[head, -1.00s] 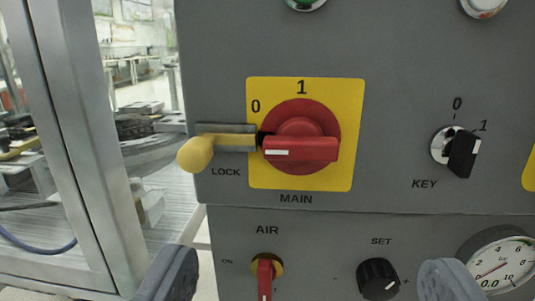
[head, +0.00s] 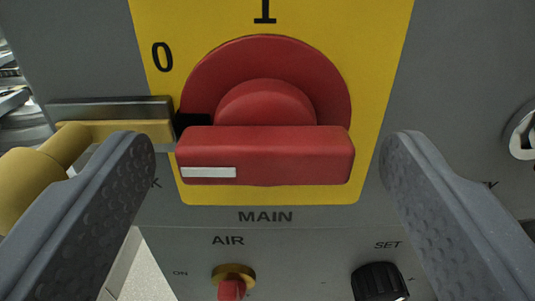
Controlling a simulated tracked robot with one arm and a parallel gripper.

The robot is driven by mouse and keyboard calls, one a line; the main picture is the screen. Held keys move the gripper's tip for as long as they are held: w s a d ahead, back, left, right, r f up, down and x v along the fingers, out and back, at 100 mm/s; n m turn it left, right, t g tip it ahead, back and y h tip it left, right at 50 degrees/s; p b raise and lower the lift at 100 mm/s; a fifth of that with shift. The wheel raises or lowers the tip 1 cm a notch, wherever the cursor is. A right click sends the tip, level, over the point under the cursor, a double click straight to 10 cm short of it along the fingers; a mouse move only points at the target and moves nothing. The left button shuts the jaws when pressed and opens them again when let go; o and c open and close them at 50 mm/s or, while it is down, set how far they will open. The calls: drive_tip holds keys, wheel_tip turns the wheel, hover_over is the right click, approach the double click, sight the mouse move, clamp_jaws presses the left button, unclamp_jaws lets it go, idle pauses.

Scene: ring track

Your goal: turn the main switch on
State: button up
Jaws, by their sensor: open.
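The main switch (head: 265,155) is a red rotary knob with a bar handle on a yellow plate (head: 375,60) marked 0 and 1. Its bar lies horizontal, with the white mark at its left end, below the 0 side; the 1 is at top. A yellow lock lever (head: 45,165) with a metal bracket (head: 110,108) sits at the left, its bar reaching to the knob's left edge. My gripper (head: 265,165) is open, with one finger on each side of the red handle. The left finger overlaps the lock lever in the picture; I cannot tell whether they touch.
Below are the red AIR valve (head: 232,285) and the black SET knob (head: 378,281). The key switch (head: 522,135) is partly cut off at the right edge. The grey panel (head: 455,60) is clear between the yellow plate and the key switch.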

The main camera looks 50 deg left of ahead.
drive_tip(key=c, duration=1)
